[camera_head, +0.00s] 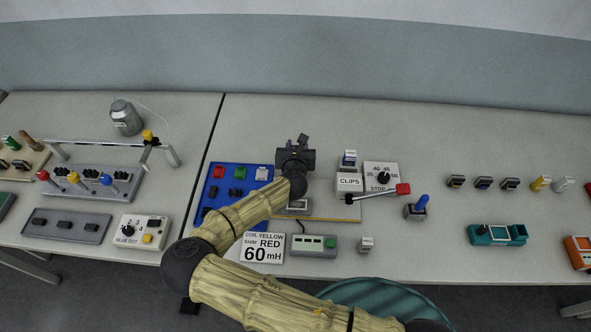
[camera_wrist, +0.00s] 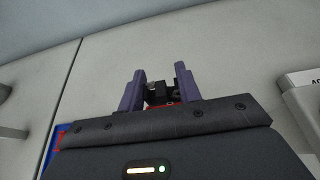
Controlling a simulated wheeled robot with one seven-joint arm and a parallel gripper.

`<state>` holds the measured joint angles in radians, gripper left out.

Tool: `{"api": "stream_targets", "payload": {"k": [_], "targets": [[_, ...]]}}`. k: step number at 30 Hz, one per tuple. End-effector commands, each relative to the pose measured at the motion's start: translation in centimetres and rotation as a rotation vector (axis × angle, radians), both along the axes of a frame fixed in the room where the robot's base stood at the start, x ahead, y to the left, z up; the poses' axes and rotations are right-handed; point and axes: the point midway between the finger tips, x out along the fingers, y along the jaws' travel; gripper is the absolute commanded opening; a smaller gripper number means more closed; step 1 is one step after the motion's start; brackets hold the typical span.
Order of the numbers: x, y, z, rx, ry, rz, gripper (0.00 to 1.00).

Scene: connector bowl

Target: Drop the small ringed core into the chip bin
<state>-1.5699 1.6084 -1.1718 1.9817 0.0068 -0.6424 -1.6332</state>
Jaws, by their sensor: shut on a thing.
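My gripper (camera_head: 297,146) is held out over the far middle of the right table, just beyond the blue tray and the board beside it. In the wrist view its two purple-grey fingers (camera_wrist: 160,88) are shut on a small dark piece, taken as the small ringed core (camera_wrist: 158,93). Its rings are too small to make out. In the head view my gripper hides the core. No container is labelled as the chip bin, and I cannot tell which one it is.
The blue tray (camera_head: 211,196) holds coloured blocks, left of my arm. A CLIPS box (camera_head: 349,182), a STOP dial box (camera_head: 381,175) and a red-handled lever (camera_head: 402,189) stand to the right. A teal round thing (camera_head: 375,290) shows below the table's front edge. The table behind my gripper is clear.

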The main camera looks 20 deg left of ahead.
Motion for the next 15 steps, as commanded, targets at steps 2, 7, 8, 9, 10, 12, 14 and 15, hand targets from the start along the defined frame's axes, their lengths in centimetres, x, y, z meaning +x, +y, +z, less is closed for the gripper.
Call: {"api": "stream_targets", "payload": {"k": [2, 7, 8, 9, 10, 12, 14, 15], "targets": [[0.0, 0.0, 0.0, 0.000, 0.000, -0.001, 0.11], [0.0, 0.0, -0.1, 0.000, 0.000, -0.001, 0.11], [0.0, 0.0, -0.2, 0.000, 0.000, -0.001, 0.11], [0.0, 0.0, -0.4, 0.000, 0.000, -0.001, 0.11], [0.0, 0.0, -0.6, 0.000, 0.000, -0.001, 0.11], [0.0, 0.0, -1.2, 0.000, 0.000, -0.001, 0.11], [0.0, -0.1, -1.8, 0.000, 0.000, -0.001, 0.11], [0.1, -0.1, -2.3, -0.001, 0.000, -0.002, 0.11]]}}
